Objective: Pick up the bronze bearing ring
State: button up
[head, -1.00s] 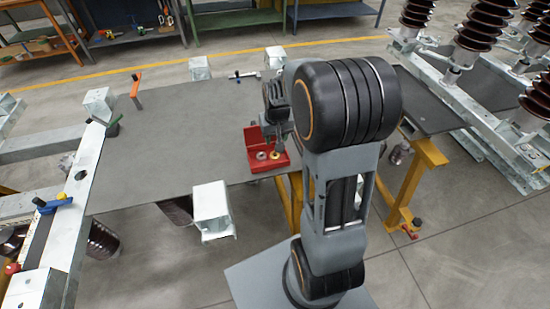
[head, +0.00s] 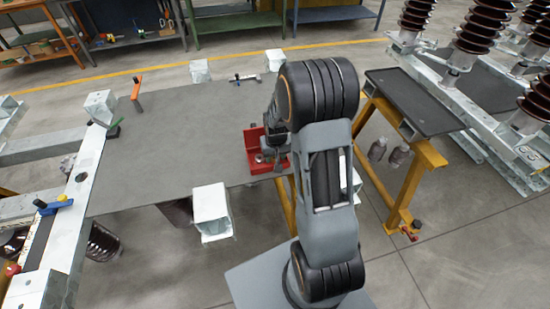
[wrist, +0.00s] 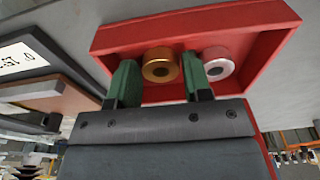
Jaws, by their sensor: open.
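The bronze bearing ring (wrist: 161,65) lies in an open red tray (wrist: 270,30) in the wrist view. A silver ring (wrist: 218,64) sits just to its right in the same tray. My gripper (wrist: 158,72) is open, with its green fingertips to the left and right of the bronze ring. The right fingertip is in the gap between the two rings. I cannot tell whether either finger touches a ring. In the head view the red tray (head: 253,139) stands near the table's right edge, and my gripper (head: 270,157) covers most of its inside.
The grey table (head: 170,130) is mostly bare left of the tray. A pale metal block (head: 211,208) stands at its front edge. An orange clamp (head: 136,88) is at the far left. A yellow-legged stand (head: 425,152) is to the right.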

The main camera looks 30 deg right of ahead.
jog(key=shift+w+f, duration=0.1)
jog(key=shift+f, duration=0.15)
jog(key=shift+r, duration=0.15)
jog(key=c, duration=0.6)
